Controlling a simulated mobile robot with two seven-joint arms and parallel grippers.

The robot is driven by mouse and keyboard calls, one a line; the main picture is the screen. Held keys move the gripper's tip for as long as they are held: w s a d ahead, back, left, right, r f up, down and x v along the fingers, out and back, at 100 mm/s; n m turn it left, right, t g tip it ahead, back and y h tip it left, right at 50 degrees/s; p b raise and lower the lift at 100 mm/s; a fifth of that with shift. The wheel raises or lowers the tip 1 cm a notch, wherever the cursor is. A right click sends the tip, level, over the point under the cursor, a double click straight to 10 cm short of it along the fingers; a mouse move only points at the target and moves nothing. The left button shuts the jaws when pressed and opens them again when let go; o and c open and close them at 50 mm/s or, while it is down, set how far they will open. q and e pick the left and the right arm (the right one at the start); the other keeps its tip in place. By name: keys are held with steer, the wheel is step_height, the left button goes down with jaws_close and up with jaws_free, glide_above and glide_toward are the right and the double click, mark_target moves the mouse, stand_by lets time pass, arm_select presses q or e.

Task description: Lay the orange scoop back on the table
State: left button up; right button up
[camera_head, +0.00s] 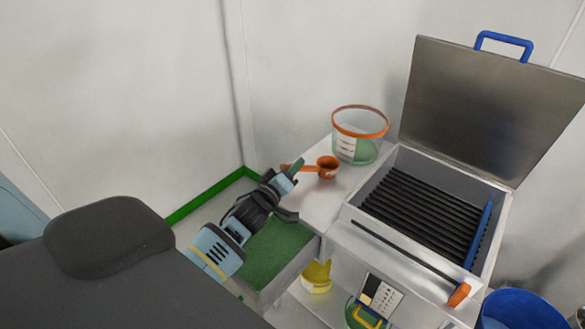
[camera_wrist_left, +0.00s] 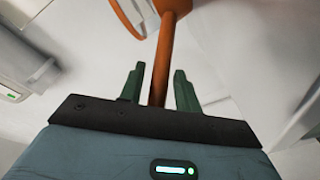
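The orange scoop (camera_head: 327,168) is at the white table (camera_head: 318,205), its cup to the right and its handle pointing left toward my gripper. I cannot tell for sure whether it rests on the tabletop or is slightly above it. My left gripper (camera_head: 292,172) is at the handle end, over the table's left edge. In the left wrist view the green fingers (camera_wrist_left: 160,88) stand apart, with the scoop handle (camera_wrist_left: 165,58) between them and a gap on each side. The scoop's cup is partly cut off at the top there. My right gripper is not in view.
A clear tub with an orange rim (camera_head: 361,122) stands behind the scoop. An open metal box with black bars (camera_head: 425,205) and a raised lid (camera_head: 485,105) is to the right. A blue bucket (camera_head: 522,310) is at the lower right. Free tabletop lies in front of the scoop.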

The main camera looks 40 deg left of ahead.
arm_select(q)
steer(key=shift+o, duration=0.3)
steer(key=shift+r, duration=0.1)
steer(key=shift+s+r, duration=0.1)
steer(key=shift+r, duration=0.05)
steer(key=s+d, duration=0.1)
steer(key=s, duration=1)
steer(key=shift+s, duration=0.4)
